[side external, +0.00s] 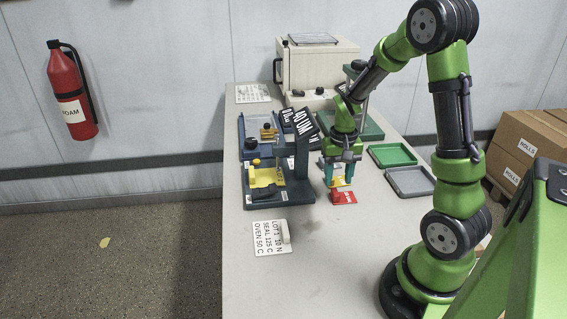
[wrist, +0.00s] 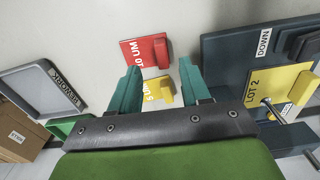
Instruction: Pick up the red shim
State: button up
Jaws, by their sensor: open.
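The red shim (side external: 343,197) is a small flat plate with a raised block, lying on the table just in front of my gripper (side external: 340,178). A yellow shim (wrist: 157,92) with a yellow block shows between the fingers, nearer the palm than the red one. It shows at the fingertips in the side view (side external: 343,183). I cannot tell whether the fingers touch anything.
A dark blue fixture (wrist: 228,60) with a yellow "LOT 2" sheet (wrist: 268,92) stands close beside the shims. A grey tray (side external: 410,181) and a green tray (side external: 392,155) lie on the other side. A white lettered card (side external: 268,238) lies at the front; table around it is clear.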

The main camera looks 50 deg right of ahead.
aim_at(336, 193)
jog(key=f, duration=0.5)
jog(key=shift+a, duration=0.25)
jog(key=shift+c, duration=0.3)
grip_shut()
